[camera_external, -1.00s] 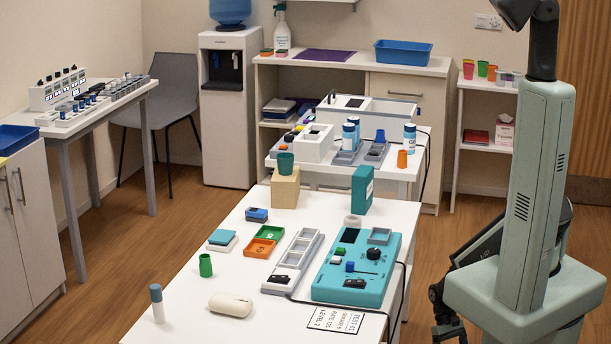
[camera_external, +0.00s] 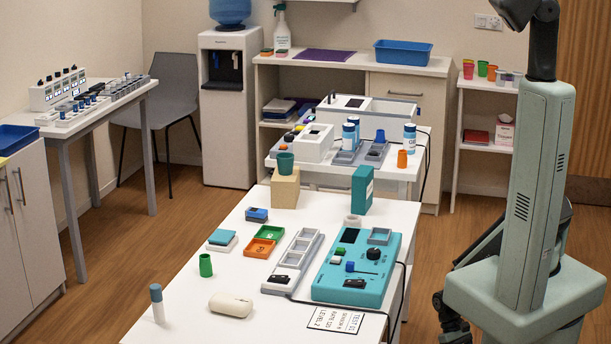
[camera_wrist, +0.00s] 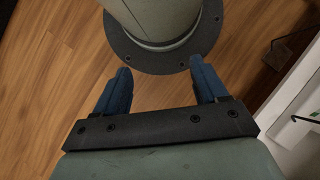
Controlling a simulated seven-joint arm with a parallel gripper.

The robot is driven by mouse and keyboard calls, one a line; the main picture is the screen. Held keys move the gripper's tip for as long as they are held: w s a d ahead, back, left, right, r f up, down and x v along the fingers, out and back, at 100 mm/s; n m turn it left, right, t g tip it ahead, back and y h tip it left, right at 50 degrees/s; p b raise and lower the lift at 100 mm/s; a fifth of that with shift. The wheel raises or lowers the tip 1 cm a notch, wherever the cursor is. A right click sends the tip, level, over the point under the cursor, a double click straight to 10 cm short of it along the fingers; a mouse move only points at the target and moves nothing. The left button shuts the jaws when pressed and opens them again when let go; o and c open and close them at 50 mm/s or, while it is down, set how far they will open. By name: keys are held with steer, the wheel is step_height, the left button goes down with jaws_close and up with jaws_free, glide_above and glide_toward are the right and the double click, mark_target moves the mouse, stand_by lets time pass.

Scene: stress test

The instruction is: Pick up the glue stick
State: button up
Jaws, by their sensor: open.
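A white stick with a blue-grey cap, which looks like the glue stick (camera_external: 157,303), stands upright near the front left corner of the white table (camera_external: 185,270). It is not visible in the wrist view. My gripper (camera_wrist: 160,67) shows in the wrist view with its two blue fingers apart and nothing between them. It is over the wooden floor beside my own base, well away from the stick.
A cream mouse-shaped object (camera_external: 231,305) and a green cup (camera_external: 205,265) stand near the stick. A grey tray (camera_external: 293,262), a teal panel (camera_external: 352,290) with a cable and a printed card (camera_external: 335,319) lie farther right. The tabletop around the stick is clear.

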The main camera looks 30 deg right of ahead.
steer(key=shift+c, duration=1)
